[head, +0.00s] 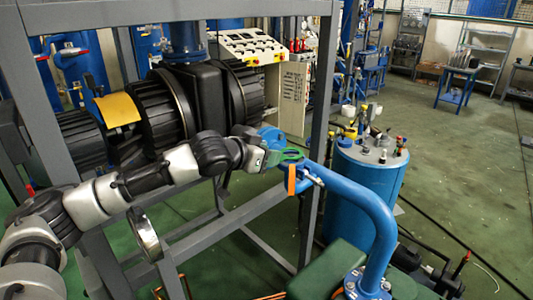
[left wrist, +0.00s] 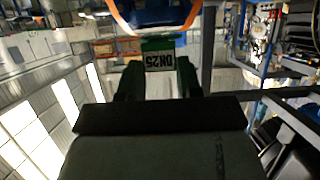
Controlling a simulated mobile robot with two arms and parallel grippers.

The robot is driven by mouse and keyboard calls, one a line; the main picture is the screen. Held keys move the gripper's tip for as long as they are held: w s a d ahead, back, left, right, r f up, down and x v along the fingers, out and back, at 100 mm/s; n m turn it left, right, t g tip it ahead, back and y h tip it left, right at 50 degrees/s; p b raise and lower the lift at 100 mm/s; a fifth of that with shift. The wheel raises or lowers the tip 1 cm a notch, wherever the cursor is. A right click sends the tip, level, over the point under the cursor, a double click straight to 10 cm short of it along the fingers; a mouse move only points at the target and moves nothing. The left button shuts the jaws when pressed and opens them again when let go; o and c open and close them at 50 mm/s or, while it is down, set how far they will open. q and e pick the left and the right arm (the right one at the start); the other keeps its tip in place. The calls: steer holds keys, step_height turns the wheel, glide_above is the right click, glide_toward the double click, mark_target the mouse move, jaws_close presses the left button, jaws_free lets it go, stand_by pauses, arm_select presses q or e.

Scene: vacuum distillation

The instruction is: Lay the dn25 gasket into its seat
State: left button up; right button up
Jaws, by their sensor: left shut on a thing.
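My left gripper (head: 283,155) reaches in from the left to the open upper end of the bent blue pipe (head: 372,205). In the left wrist view its fingers (left wrist: 158,80) are shut on a green tab marked DN25. This tab belongs to the dn25 gasket (left wrist: 157,32), whose orange curved edge shows at the top of that view against something blue. In the head view the gasket (head: 291,181) is a narrow upright orange strip close to the pipe's end flange. I cannot tell whether it touches the flange; the seat is not clearly visible. My right gripper is not seen.
A grey frame (head: 318,120) with an upright post stands close around my left arm. A blue drum (head: 368,180) with fittings on top stands behind the pipe. Large black ribbed machinery (head: 165,105) fills the left. Open green floor lies at the right.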

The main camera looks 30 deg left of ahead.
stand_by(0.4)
arm_select(q)
steer(key=shift+p, duration=0.35)
stand_by(0.6)
steer(key=shift+p, duration=0.65)
stand_by(0.4)
steer(key=shift+f+b, duration=0.45)
steer(key=shift+f, duration=0.4)
steer(key=o, duration=1)
